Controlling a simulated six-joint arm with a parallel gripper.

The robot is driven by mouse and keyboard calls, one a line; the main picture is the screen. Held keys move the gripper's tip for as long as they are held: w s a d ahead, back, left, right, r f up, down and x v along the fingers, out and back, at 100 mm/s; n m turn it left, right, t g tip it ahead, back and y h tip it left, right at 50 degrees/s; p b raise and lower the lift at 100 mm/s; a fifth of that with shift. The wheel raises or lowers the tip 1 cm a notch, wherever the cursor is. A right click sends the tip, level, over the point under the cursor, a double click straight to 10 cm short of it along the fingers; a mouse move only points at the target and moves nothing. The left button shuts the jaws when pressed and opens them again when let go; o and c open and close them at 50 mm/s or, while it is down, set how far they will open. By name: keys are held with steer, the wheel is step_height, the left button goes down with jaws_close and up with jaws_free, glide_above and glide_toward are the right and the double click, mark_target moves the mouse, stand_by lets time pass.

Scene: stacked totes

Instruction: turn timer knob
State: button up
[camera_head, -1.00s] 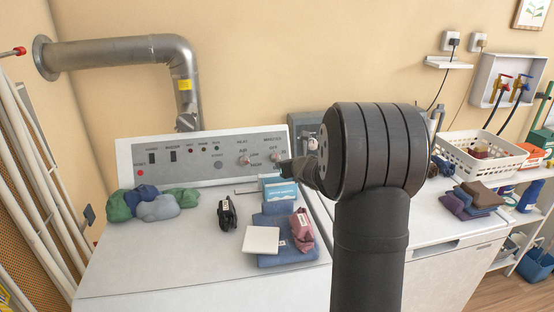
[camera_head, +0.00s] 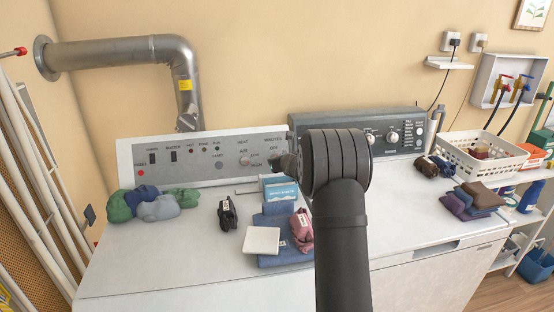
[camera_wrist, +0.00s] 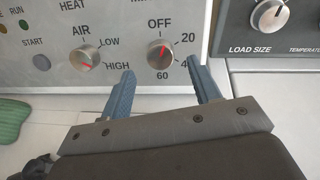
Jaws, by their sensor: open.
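The timer knob (camera_wrist: 160,53) is a round silver knob with a red pointer, ringed by OFF, 20, 40 and 60 marks on the dryer's panel. In the wrist view my gripper (camera_wrist: 163,82) has its two blue fingers apart, one on each side below the knob, with nothing between them. The red pointer sits close to the OFF side. In the head view my gripper (camera_head: 284,162) is at the panel's right end, and my arm hides the timer knob there. The heat knob (camera_wrist: 86,57) is to the left of it and also shows in the head view (camera_head: 245,161).
The dryer panel (camera_head: 215,183) has several switches and lights. Folded cloths (camera_head: 280,250), a white square (camera_head: 262,240) and a dark clip-like item (camera_head: 227,213) lie on the dryer top. The washer's load size knob (camera_wrist: 269,15) is to the right.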

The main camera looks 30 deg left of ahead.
steer(key=shift+x, duration=2.25)
steer(key=shift+c, duration=0.3)
steer(key=c, duration=0.9)
